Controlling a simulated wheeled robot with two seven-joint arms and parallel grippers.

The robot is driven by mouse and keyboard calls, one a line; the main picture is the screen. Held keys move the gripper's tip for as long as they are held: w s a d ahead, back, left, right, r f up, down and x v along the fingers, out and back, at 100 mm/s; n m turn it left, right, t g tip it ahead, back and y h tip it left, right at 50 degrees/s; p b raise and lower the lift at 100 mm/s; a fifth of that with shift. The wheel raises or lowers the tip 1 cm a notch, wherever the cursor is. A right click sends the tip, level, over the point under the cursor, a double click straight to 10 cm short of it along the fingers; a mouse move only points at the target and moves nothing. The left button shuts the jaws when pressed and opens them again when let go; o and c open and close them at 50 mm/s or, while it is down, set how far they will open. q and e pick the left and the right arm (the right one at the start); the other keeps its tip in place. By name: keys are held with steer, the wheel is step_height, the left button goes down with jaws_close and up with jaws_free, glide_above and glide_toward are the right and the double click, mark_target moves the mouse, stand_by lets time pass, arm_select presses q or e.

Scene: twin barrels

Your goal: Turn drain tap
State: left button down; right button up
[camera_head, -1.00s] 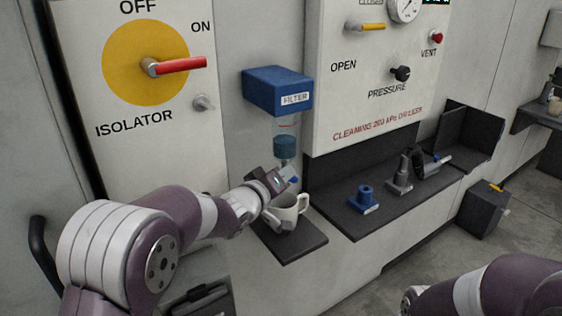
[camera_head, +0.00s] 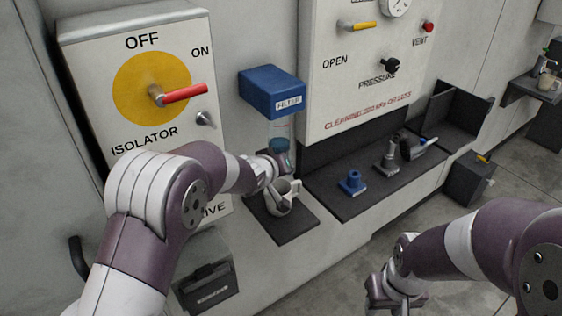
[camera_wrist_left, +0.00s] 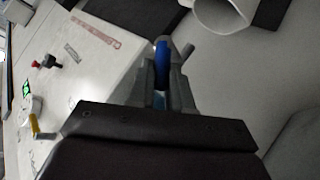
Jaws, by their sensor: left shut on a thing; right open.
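The blue filter housing (camera_head: 272,92) is on the wall, with a clear bowl (camera_head: 280,130) below it. My left gripper (camera_head: 280,165) is just under the bowl. In the left wrist view its fingers (camera_wrist_left: 167,70) are shut on the blue drain tap (camera_wrist_left: 162,58). The tap is hidden by the gripper in the head view. A white mug (camera_head: 281,198) stands upright on a small dark shelf (camera_head: 292,229) below; its rim also shows in the left wrist view (camera_wrist_left: 225,18). My right gripper (camera_head: 384,296) is open and empty, low over the floor.
The isolator panel with a red handle (camera_head: 184,94) is at the left. The pressure panel has a yellow lever (camera_head: 357,26) and a black knob (camera_head: 380,66). A dark ledge (camera_head: 345,203) right of the mug holds a blue part (camera_head: 352,183) and grey tools.

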arm_select(q)
steer(key=c, duration=1.1)
jaws_free()
steer(key=shift+o, duration=0.2)
steer(key=v, duration=1.2)
steer(key=shift+s+a+p, duration=0.15)
steer(key=shift+s+p, duration=0.1)
steer(key=shift+p, duration=0.1)
steer(key=shift+r, duration=0.15)
